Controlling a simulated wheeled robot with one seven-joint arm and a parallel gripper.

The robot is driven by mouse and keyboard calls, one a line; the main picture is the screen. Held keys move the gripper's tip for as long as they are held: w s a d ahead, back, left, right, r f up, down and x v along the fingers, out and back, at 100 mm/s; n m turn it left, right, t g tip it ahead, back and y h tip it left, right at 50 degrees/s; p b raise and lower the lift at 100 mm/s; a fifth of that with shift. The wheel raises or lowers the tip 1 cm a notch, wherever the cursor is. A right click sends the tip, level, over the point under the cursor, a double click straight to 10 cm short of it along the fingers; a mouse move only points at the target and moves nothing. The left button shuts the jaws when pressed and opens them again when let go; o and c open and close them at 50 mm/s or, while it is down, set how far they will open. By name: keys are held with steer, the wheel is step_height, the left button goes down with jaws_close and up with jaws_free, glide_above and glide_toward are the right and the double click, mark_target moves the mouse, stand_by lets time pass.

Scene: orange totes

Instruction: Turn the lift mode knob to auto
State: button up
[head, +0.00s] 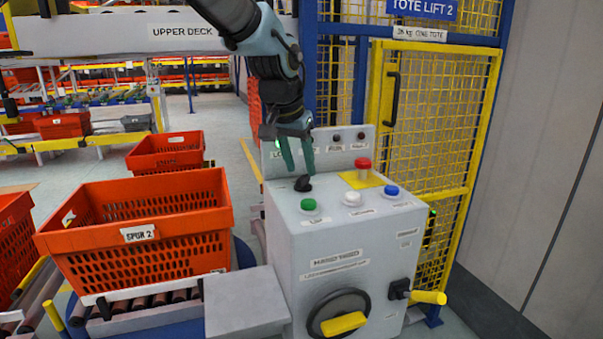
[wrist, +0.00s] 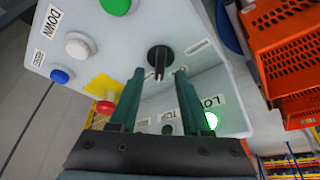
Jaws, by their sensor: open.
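The black knob (head: 302,184) sits on the top left of the grey control console (head: 345,240). In the wrist view the knob (wrist: 159,56) is a round black disc with a narrow grip bar. A small label (wrist: 199,46) beside it is too small to read, so I cannot tell its setting. My gripper (head: 300,173) is open and points down just above the knob. In the wrist view my gripper (wrist: 157,72) has one green finger on each side of the knob's line, with a gap between them. I cannot tell whether either finger touches it.
A green button (head: 308,204), a white button (head: 352,198), a blue button (head: 391,190) and a red mushroom button (head: 363,167) stand on the console top. The upright back panel (head: 330,150) is close behind my fingers. An orange tote (head: 140,225) stands left.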

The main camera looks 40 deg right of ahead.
steer(key=b+v, duration=0.1)
steer(key=v, duration=0.7)
steer(key=shift+a, duration=0.1)
steer(key=w+a+f+n+y, duration=0.1)
steer(key=w+a+f+n, duration=0.1)
steer(key=w+a+f, duration=0.35)
steer(key=w+a+f+n, duration=0.2)
steer(key=a, duration=0.6)
steer(key=w+a+f+n+y, duration=0.1)
steer(key=w+a+f, duration=0.25)
steer(key=a, duration=0.35)
steer(key=s+a+f+n, duration=0.1)
steer(key=a+f+n, duration=0.1)
steer(key=a, duration=0.6)
steer(key=s+a+f+n+y, duration=0.1)
steer(key=a+f, duration=0.3)
steer(key=a, duration=0.4)
steer(key=s+a+f+n, duration=0.3)
steer(key=a+n, duration=0.1)
steer(key=a, duration=0.4)
steer(key=shift+s+f+y, duration=0.2)
steer(key=shift+f+y, duration=0.15)
steer(key=shift+y, duration=0.05)
steer(key=shift+c, duration=0.3)
